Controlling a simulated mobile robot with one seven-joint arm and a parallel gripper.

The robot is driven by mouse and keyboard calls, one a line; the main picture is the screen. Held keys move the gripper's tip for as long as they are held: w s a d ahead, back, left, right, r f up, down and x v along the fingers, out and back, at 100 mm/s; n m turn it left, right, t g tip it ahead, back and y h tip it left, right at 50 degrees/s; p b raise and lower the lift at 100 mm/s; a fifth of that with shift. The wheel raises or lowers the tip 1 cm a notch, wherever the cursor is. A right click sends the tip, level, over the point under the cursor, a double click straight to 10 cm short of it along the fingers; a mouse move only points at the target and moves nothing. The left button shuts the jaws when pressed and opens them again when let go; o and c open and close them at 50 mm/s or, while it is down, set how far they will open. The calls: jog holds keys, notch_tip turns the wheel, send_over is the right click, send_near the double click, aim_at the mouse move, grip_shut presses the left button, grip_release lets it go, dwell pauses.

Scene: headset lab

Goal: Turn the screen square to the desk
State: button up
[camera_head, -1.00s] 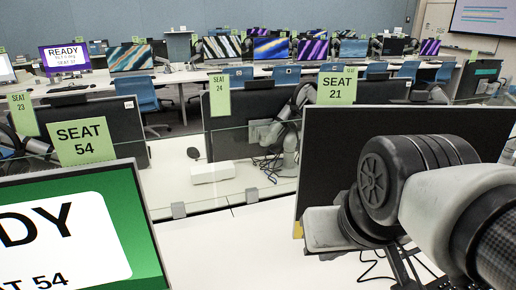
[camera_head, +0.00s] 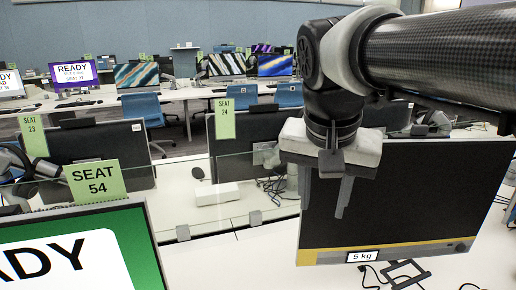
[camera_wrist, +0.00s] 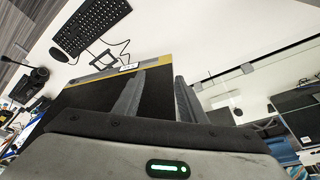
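The screen (camera_head: 430,195) is a dark, blank monitor with a yellow lower strip and a "5 kg" label, standing on the white desk (camera_head: 255,265). In the head view its lower edge rises toward the right. My gripper (camera_head: 341,212) points down at its upper left part. In the wrist view my gripper (camera_wrist: 159,76) has its two fingers apart, with dark screen (camera_wrist: 80,100) showing beside and between them. I cannot tell whether either finger touches it. My arm covers part of the screen's top edge in the head view.
A keyboard (camera_wrist: 92,25) and the stand foot with a cable lie on the desk. A glass divider (camera_head: 235,188) runs behind the screen. Bare desk lies between the two monitors.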

jog(key=w+a+r+m+g+h+p, duration=0.2)
jog(key=w+a+r+m+p, duration=0.15)
jog(key=w+r+m, duration=0.4)
jog(key=w+a+r+m+g+h+p, duration=0.1)
jog(key=w+a+r+m+g+p, duration=0.2)
jog(key=w+r+m, duration=0.4)
jog(key=d+f+b, duration=0.1)
jog(key=d+f, duration=0.2)
jog(key=f, duration=0.4)
jog(key=d+f+n+t+b, duration=0.1)
jog(key=d+f, duration=0.3)
jog(key=f, duration=0.4)
jog(key=shift+w, duration=0.25)
jog(key=shift+n, duration=0.25)
grip_shut()
